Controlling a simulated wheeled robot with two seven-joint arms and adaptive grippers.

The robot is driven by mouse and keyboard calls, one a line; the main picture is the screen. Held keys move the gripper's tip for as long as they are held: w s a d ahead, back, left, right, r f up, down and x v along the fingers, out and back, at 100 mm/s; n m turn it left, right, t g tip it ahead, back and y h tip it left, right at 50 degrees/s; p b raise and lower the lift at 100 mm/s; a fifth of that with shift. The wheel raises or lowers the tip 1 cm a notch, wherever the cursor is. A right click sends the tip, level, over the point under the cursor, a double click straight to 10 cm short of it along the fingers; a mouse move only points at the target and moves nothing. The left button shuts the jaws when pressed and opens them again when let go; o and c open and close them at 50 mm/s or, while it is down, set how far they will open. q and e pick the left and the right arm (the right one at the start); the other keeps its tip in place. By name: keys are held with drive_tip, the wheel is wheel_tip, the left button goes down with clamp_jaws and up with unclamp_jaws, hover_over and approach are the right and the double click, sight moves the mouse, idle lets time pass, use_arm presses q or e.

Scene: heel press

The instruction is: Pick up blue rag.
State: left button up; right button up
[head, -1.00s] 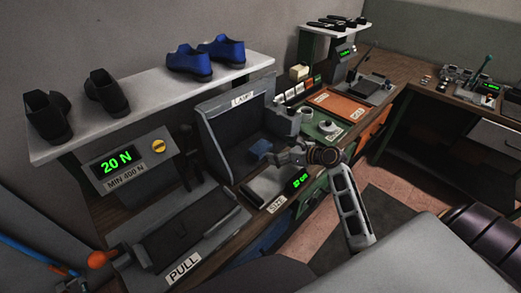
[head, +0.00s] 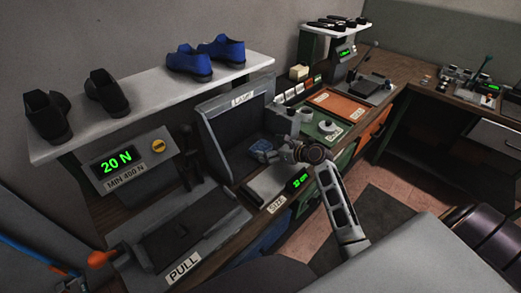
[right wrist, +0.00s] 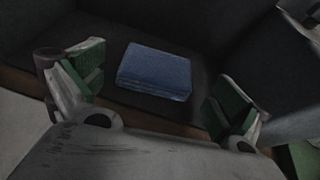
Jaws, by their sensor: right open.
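The blue rag (right wrist: 156,72) is a folded, flat block on a dark surface in the right wrist view. In the head view the rag (head: 262,146) lies at the front of the dark lamp booth, partly covered by my right gripper (head: 268,153). In the right wrist view my right gripper (right wrist: 160,98) is open, its green-padded fingers on either side of the rag and nearer the camera. No finger visibly touches it. My left gripper is not in view.
The lamp booth (head: 222,108) has walls behind the rag. A size gauge (head: 270,182) stands in front. A green panel with knobs (head: 325,128) is to the right. A shelf with shoes (head: 150,105) hangs above at left.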

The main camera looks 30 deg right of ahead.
sight(262, 147)
drive_tip(key=shift+f+x, duration=0.2)
drive_tip(key=shift+x, duration=2.05)
drive_tip(key=shift+s, duration=0.1)
drive_tip(key=c, duration=0.7)
